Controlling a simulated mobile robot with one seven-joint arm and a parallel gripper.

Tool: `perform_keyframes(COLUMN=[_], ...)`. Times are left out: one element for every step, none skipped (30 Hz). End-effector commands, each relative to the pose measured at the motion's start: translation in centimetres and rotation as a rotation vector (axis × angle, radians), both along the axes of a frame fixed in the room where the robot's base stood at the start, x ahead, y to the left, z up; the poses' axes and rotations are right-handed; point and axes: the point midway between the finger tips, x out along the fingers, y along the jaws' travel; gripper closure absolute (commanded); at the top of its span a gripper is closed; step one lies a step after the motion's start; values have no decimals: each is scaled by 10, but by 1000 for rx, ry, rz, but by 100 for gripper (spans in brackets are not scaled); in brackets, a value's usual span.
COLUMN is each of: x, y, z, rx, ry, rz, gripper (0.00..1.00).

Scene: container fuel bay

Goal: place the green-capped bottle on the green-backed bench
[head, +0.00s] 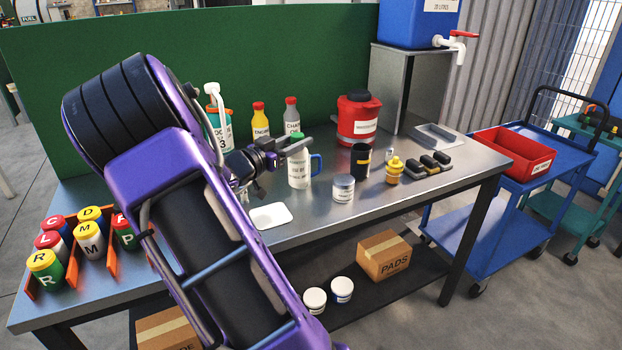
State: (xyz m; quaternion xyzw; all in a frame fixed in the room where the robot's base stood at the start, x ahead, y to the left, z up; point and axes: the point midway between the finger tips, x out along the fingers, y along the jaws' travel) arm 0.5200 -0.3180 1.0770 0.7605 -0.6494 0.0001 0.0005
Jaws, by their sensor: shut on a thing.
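The green-capped bottle (299,172) is white with a printed label and appears upright, its cap partly hidden by my gripper. My gripper (296,147) is shut on it near the top. The bottle is over the middle of the green-backed bench (385,212); I cannot tell whether its base touches the metal top. The green back panel (310,60) rises behind. A blue handle shows at the bottle's right side; whether it belongs to the bottle is unclear.
A white-lidded tub (343,188), black cup (360,160), yellow bottle (394,171) and red jug (358,120) stand to the right. A white pad (270,216) lies in front. Lettered cans (90,238) fill the left end.

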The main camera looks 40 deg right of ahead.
Motion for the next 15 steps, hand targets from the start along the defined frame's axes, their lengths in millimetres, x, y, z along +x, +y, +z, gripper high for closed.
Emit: perform_keyframes(x=[0, 0, 0, 0, 0, 0, 0, 0, 0, 0, 0, 0, 0, 0, 0], y=[0, 0, 0, 0, 0, 0, 0, 0, 0, 0, 0, 0, 0, 0, 0], z=[-13, -18, -23, -26, -29, -32, -33, -35, -38, -41, -45, -51, -56, -61, -66], rx=[-2, -3, -2, -2, -2, -2, -2, -2, -1, -1, -1, -1, -1, -1, -1], ry=[4, 4, 3, 2, 2, 0, 0, 0, 0, 1, 1, 2, 2, 3, 3], rz=[0, 0, 0, 0, 0, 0, 0, 0, 0, 0, 0, 0, 0, 0, 0], gripper=[100, 100, 100, 100, 100, 100, 100, 100, 100, 100, 100, 100, 100, 100, 100])
